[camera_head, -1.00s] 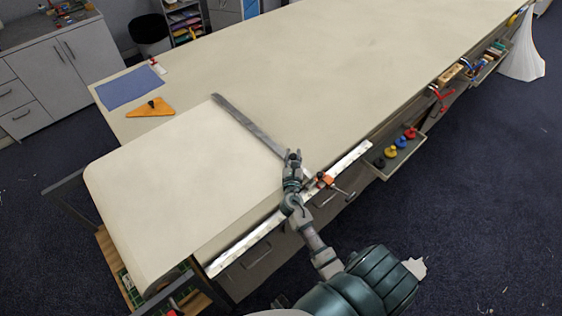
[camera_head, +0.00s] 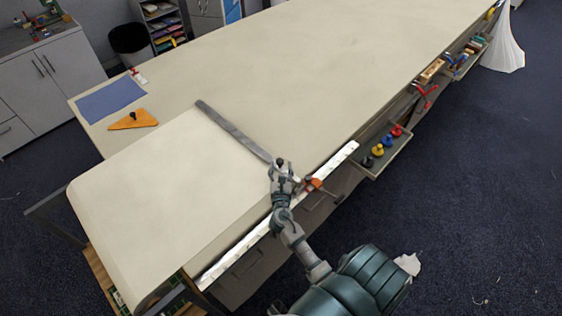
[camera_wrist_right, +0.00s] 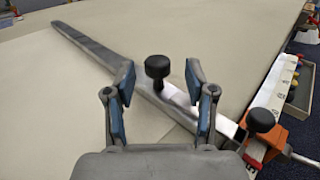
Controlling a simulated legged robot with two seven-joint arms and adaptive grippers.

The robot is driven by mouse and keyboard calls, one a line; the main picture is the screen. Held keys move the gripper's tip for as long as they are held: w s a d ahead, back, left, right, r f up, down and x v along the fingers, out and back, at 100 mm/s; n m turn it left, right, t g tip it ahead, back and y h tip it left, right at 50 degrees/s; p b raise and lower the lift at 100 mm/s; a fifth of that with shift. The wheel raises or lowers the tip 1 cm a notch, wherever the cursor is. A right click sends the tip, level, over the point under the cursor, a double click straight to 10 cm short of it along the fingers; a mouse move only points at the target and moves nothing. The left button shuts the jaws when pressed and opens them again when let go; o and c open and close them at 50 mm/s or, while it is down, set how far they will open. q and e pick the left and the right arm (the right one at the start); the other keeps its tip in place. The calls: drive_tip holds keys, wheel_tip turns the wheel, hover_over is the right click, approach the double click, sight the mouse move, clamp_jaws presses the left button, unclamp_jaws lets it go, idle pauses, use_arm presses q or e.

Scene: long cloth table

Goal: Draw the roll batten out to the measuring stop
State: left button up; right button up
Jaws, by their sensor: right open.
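The batten is a long flat grey metal bar (camera_head: 230,128) lying across the cloth at its cut edge. In the right wrist view the bar (camera_wrist_right: 85,42) runs down to the right, and a black knob (camera_wrist_right: 157,68) stands on it. My right gripper (camera_head: 283,165) is open at the batten's near end. In the wrist view its two fingers (camera_wrist_right: 160,80) stand on either side of the knob, with gaps showing. The measuring stop, an orange clamp (camera_head: 315,183) on the table's front edge, is just right of the gripper; its black knob (camera_wrist_right: 260,120) shows in the wrist view. My left gripper is out of view.
A white rule (camera_head: 238,246) runs along the front edge. An open drawer (camera_head: 375,172) with several coloured pegs juts out to the right. An orange triangular piece (camera_head: 133,120) and a blue sheet (camera_head: 110,101) lie at the far left. The table beyond the batten is clear.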

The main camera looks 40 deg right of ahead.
drive_tip(key=v, duration=0.8)
drive_tip(key=shift+s+a, duration=0.15)
drive_tip(key=shift+a, duration=0.2)
drive_tip(key=shift+d, duration=0.1)
drive_tip(key=shift+d, duration=0.1)
